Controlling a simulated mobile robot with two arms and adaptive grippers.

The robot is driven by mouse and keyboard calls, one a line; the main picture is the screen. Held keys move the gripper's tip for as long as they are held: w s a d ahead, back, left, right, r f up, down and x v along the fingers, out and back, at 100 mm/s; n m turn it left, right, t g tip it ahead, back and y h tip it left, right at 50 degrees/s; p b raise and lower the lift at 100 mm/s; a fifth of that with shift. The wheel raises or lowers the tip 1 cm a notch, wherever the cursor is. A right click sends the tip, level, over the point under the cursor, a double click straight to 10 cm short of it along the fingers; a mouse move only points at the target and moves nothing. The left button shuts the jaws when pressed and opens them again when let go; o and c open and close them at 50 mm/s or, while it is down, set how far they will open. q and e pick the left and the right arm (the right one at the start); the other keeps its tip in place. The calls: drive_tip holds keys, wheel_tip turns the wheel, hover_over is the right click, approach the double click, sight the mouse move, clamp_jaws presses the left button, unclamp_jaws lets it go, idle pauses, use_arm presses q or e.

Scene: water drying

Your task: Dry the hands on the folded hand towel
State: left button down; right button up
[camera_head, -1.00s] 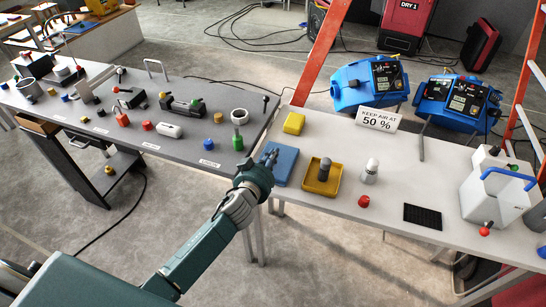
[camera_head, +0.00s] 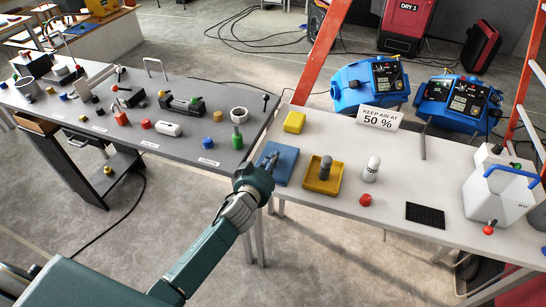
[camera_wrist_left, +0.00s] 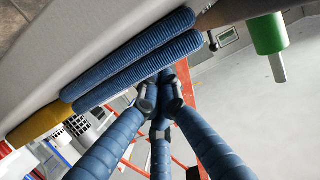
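The folded hand towel (camera_head: 285,171) is blue and lies flat on the left end of the white table. In the left wrist view the towel (camera_wrist_left: 130,62) shows edge-on as two thick ribbed layers. My left gripper (camera_head: 270,159) reaches over the towel's left part from the near side. In the wrist view its fingers (camera_wrist_left: 160,85) come together at the towel's edge and look shut. The tips appear at or touching the towel, but the exact contact is unclear. No cloth is visibly pinched between them. My right gripper is not in view.
A yellow tray (camera_head: 312,184) with a grey object stands right of the towel, and a yellow block (camera_head: 294,122) lies behind it. A white bottle (camera_head: 371,169) and a red knob (camera_head: 365,200) are farther right. The grey table (camera_head: 190,150) at left holds several small parts.

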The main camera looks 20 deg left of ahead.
use_arm(q)
drive_tip(key=shift+s+f, duration=0.3)
drive_tip(key=shift+f, duration=0.4)
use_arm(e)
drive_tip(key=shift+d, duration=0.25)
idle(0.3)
use_arm(q)
drive_tip(key=r+p, duration=0.4)
drive_tip(key=r, duration=0.1)
drive_tip(key=shift+w+r, duration=0.2)
drive_tip(key=shift+w, duration=0.2)
drive_tip(key=shift+s+f, duration=0.25)
drive_tip(key=shift+s, duration=0.8)
drive_tip(key=r+b+v, duration=0.1)
drive_tip(key=v, duration=0.7)
drive_tip(key=shift+b, duration=0.3)
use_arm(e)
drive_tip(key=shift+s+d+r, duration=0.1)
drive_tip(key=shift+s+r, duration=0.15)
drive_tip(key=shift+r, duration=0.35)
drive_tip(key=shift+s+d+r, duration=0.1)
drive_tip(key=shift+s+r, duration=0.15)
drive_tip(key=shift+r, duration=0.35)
